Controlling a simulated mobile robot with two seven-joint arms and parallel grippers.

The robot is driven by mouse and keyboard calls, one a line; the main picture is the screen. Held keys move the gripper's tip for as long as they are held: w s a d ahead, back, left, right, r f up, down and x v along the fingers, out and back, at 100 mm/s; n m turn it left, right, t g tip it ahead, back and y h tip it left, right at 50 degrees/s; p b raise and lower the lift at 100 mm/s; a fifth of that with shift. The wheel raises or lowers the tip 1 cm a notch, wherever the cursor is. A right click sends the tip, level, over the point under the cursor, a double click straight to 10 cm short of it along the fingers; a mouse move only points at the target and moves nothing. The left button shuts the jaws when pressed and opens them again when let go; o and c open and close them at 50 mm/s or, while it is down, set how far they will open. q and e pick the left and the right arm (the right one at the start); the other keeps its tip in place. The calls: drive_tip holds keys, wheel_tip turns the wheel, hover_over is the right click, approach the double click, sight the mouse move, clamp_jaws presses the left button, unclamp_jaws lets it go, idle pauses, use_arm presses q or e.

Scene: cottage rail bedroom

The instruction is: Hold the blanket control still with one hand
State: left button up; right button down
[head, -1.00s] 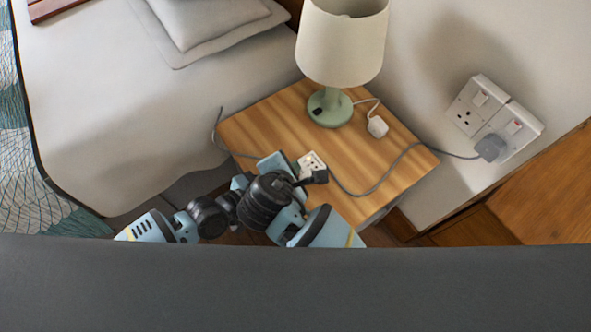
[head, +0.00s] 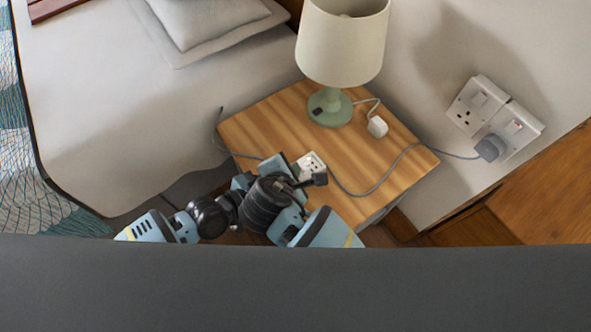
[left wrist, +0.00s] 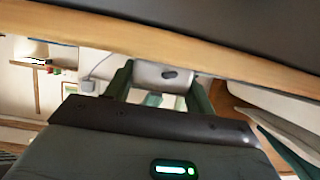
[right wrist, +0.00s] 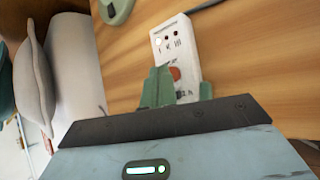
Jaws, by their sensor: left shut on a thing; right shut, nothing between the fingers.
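The blanket control (head: 313,161) is a small white box near the front edge of the bedside table (head: 265,130). In the right wrist view the control (right wrist: 178,42) shows dark marks and a round red button. In the left wrist view my left gripper (left wrist: 160,90) is shut on a pale end with a dark oval, which looks like the control (left wrist: 150,74). My right gripper (right wrist: 160,86) is shut and empty, close to the control's near end and covering part of it. I cannot tell whether it touches. In the head view my arms hide the left fingers.
A green lamp (head: 331,106) with a cream shade stands at the table's back, a white plug block (head: 377,126) beside it. A grey cord (head: 385,180) runs across the table to the wall socket (head: 470,105). The bed (head: 120,110) is left. The table's left part is clear.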

drive_tip(key=shift+f, duration=0.5)
idle(0.8)
use_arm(q)
drive_tip(key=shift+d+r, duration=0.1)
use_arm(e)
drive_tip(key=shift+s+f, duration=0.25)
drive_tip(key=shift+f, duration=0.15)
drive_tip(key=shift+a, duration=0.1)
drive_tip(key=shift+a+r, duration=0.1)
drive_tip(key=shift+r, duration=0.8)
drive_tip(key=shift+w+r, duration=0.1)
drive_tip(key=shift+r, duration=0.1)
drive_tip(key=shift+r, duration=0.1)
drive_tip(key=shift+w+r, duration=0.1)
drive_tip(key=shift+r, duration=2.4)
